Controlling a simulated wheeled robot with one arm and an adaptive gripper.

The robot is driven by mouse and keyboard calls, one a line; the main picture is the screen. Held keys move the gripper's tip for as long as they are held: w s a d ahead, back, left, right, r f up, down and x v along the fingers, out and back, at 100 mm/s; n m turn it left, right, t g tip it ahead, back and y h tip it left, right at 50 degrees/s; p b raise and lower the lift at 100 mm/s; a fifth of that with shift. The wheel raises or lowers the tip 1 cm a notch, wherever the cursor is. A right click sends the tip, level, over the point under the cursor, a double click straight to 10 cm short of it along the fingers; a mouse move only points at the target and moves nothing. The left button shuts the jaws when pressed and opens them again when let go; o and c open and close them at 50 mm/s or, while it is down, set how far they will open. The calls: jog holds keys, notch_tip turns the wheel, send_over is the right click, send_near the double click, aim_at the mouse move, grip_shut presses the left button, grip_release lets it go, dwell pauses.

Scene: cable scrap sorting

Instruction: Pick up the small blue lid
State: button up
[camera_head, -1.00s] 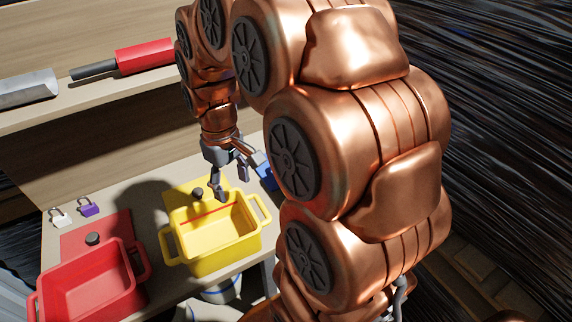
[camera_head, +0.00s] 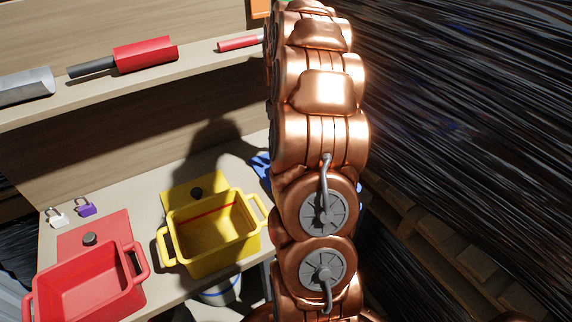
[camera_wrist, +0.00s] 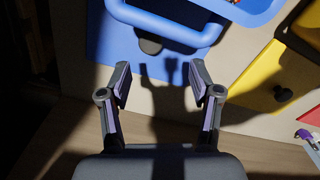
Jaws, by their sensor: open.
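The blue lid (camera_wrist: 103,40) is a flat square panel at the top left of the wrist view. Its dark knob (camera_wrist: 150,46) shows partly behind the handle of a blue box (camera_wrist: 190,12). My gripper (camera_wrist: 160,78) is open and empty, its two fingers spread apart near the lid's lower edge in the picture. The gripper's shadow falls on the lid and the surface between the fingers.
A yellow box (camera_head: 215,262) with a red strip inside stands left of my arm, its yellow lid (camera_head: 180,193) behind it. A red box (camera_head: 90,312) and red lid (camera_head: 72,240) are further left. Two small padlocks (camera_head: 87,208) lie behind. A shelf (camera_head: 195,72) holds tools.

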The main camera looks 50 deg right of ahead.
jog(key=shift+d+f, duration=0.2)
jog(key=shift+d, duration=0.25)
jog(key=shift+d+f, duration=0.1)
jog(key=shift+f, duration=0.15)
jog(key=shift+d+f+p, duration=0.1)
jog(key=shift+f+p, duration=1.3)
jog(key=shift+f, duration=2.3)
grip_shut()
